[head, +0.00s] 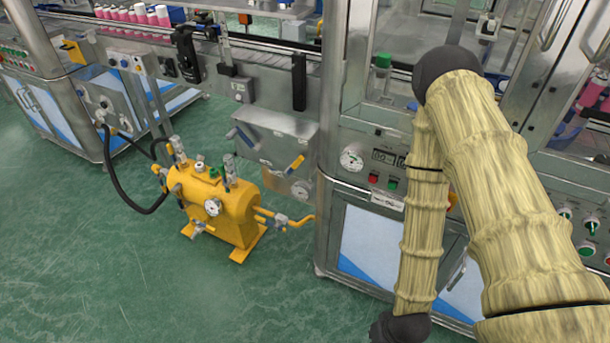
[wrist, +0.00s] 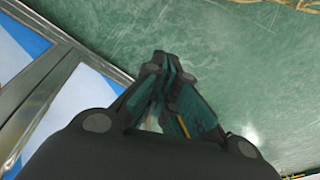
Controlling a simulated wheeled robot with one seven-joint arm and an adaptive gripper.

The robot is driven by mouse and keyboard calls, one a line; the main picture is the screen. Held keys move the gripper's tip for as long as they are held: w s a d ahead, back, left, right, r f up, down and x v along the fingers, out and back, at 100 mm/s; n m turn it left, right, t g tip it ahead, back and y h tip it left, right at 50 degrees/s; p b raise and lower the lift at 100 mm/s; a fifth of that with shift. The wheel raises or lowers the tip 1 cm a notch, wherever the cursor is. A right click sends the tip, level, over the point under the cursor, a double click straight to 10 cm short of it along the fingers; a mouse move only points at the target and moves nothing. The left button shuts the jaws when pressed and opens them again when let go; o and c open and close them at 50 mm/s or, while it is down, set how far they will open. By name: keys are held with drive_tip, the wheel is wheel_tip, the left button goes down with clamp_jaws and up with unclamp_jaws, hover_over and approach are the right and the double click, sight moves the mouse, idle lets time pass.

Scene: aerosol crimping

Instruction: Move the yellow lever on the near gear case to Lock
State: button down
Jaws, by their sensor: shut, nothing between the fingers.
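A grey metal gear case (head: 272,136) is fixed to the front of the line, left of the steel post in the head view. A yellow lever (head: 296,163) sticks out from its lower right front, slanting up to the right. I cannot read any Lock marking at this size. My gripper (wrist: 164,62) shows in the wrist view with its dark fingers together and nothing between them. It hangs over the green floor beside white-and-blue cabinet panels, with no lever in that view. The gripper itself is not visible in the head view.
A yellow tank (head: 228,204) with gauges and valves stands on the floor below the case, joined to a black hose (head: 124,196). A steel cabinet (head: 366,238) with a gauge and buttons stands right, partly behind my arm. The green floor (head: 90,265) at front left is clear.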

drive_tip(key=w+a+f+n+t+y+b, duration=0.1)
drive_tip(key=w+a+t+b, duration=0.15)
drive_tip(key=w, duration=0.45)
drive_tip(key=w+a+f+t+y+b, duration=0.1)
drive_tip(key=w+f+t+y+b, duration=0.1)
drive_tip(key=w+b, duration=0.35)
drive_tip(key=n+t+y+b, duration=0.6)
drive_tip(key=n+y+b, duration=0.5)
drive_tip(key=y+b, duration=1.05)
approach(295, 165)
drive_tip(key=r+h+b, duration=0.1)
drive_tip(key=r+b, duration=0.1)
drive_tip(key=b, duration=0.1)
drive_tip(key=a+r+h+b, duration=0.1)
drive_tip(key=r+h+b, duration=0.1)
drive_tip(key=r+b, duration=0.1)
drive_tip(key=r+h+b, duration=0.2)
drive_tip(key=r+b, duration=0.1)
drive_tip(key=shift+w+a+b, duration=0.15)
drive_tip(key=shift+w+b, duration=0.2)
drive_tip(key=shift+w, duration=0.05)
